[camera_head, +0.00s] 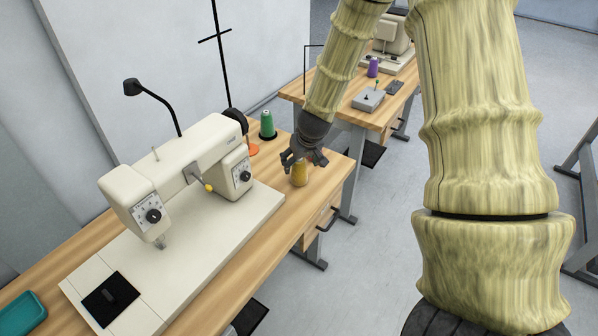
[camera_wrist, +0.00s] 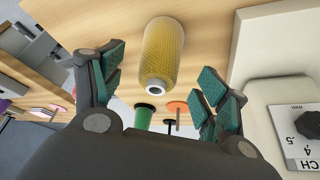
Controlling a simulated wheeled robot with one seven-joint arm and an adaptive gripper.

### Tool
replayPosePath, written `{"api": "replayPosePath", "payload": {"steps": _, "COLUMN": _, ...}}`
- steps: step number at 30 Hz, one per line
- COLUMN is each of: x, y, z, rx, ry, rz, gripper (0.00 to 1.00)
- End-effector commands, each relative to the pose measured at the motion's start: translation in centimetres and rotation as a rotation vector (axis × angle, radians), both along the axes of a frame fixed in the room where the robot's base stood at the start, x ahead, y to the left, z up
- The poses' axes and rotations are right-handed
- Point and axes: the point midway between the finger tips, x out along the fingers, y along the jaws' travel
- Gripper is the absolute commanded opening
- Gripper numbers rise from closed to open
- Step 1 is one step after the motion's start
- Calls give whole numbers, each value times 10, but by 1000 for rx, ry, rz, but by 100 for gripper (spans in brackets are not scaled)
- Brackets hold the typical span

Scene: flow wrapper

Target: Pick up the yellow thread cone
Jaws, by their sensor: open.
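The yellow thread cone (camera_head: 300,174) stands upright on the wooden sewing table (camera_head: 268,186), near its right edge. My gripper (camera_head: 304,162) is just above and around the upper part of the cone in the head view and hides its top. In the wrist view the yellow thread cone (camera_wrist: 163,55) lies between the spread fingers of my gripper (camera_wrist: 165,88), a little beyond the fingertips. The fingers have green pads, are open and empty, and show clear gaps to the cone on both sides.
A cream sewing machine (camera_head: 178,173) stands left of the cone. A green thread cone (camera_head: 267,124) and an orange spool base (camera_head: 252,149) stand behind it. A second table (camera_head: 340,108) with a purple cone (camera_head: 373,66) and grey box (camera_head: 368,100) lies farther back.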

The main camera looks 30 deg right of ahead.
Motion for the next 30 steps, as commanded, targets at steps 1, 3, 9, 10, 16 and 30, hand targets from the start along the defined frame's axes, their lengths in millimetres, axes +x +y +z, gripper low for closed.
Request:
{"api": "replayPosePath", "payload": {"steps": 1, "x": 1, "y": 0, "z": -1, "rx": 0, "ry": 0, "rz": 0, "gripper": 74}}
{"api": "replayPosePath", "payload": {"steps": 3, "x": 3, "y": 0, "z": -4, "rx": 1, "ry": 1, "rz": 1, "gripper": 74}}
{"api": "replayPosePath", "payload": {"steps": 9, "x": 14, "y": -4, "z": -18, "rx": 0, "ry": 0, "rz": 0, "gripper": 74}}
{"api": "replayPosePath", "payload": {"steps": 10, "x": 16, "y": -5, "z": -21, "rx": 0, "ry": 0, "rz": -1, "gripper": 74}}
{"api": "replayPosePath", "payload": {"steps": 16, "x": 24, "y": -7, "z": -38, "rx": 0, "ry": 1, "rz": 1, "gripper": 74}}
{"api": "replayPosePath", "payload": {"steps": 30, "x": 27, "y": -7, "z": -45, "rx": -1, "ry": 0, "rz": 2, "gripper": 63}}
